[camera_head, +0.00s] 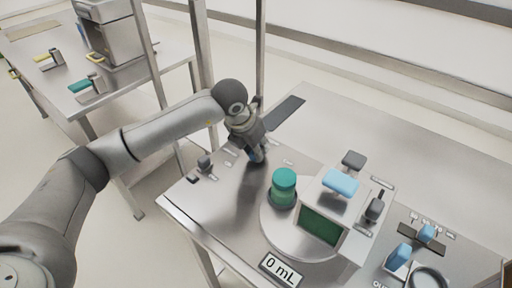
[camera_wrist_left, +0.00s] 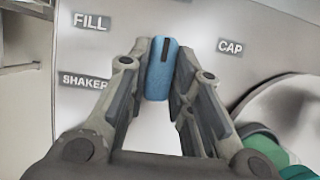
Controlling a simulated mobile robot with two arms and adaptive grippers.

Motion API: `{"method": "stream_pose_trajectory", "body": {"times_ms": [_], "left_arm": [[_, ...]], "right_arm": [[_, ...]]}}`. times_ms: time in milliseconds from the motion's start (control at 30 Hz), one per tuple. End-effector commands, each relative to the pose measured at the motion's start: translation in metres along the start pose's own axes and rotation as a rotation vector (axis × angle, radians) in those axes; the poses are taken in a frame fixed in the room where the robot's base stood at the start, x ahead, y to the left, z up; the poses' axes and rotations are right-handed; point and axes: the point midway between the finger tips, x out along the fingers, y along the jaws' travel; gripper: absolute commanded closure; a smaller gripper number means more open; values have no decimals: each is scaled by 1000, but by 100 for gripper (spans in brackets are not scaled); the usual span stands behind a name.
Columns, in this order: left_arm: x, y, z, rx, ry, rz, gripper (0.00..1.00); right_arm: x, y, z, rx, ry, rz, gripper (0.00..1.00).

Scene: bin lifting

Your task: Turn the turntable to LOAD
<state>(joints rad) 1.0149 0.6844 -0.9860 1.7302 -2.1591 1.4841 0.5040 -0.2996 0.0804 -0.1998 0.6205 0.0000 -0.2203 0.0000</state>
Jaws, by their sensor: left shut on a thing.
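My left gripper (camera_head: 257,155) is shut on a blue knob (camera_wrist_left: 161,70) on the steel bench, left of the turntable. The knob has a dark line on its top, pointing toward the top of the left wrist view, between the labels FILL (camera_wrist_left: 90,23) and CAP (camera_wrist_left: 230,46). The label SHAKER (camera_wrist_left: 85,80) is at lower left. No LOAD label is readable; the fingers cover part of the panel. The round turntable (camera_head: 277,241) carries a green-capped jar (camera_head: 284,185). My right gripper is not in view.
A white machine with a green screen (camera_head: 321,226) and blue lever (camera_head: 340,183) stands at the turntable's right. A display reading 0 mL (camera_head: 282,268) is at the front edge. A small dark switch (camera_head: 204,163) sits to the left. A metal post (camera_head: 260,50) rises behind my gripper.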

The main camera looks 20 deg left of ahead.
Motion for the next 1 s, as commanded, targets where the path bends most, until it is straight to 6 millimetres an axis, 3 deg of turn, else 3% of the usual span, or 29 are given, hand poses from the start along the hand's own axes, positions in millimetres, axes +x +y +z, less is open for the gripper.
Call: {"method": "stream_pose_trajectory", "body": {"times_ms": [67,100,267,667,1000], "left_arm": [[-1,1,2,0,-4,1,100],[-1,1,2,0,-4,1,77],[-1,1,1,0,-3,0,57],[-6,1,1,0,-2,0,57],[-72,1,1,2,-6,1,57]], "right_arm": [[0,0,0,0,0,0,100],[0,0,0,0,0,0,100],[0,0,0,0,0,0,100],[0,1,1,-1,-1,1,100],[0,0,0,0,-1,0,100]]}}
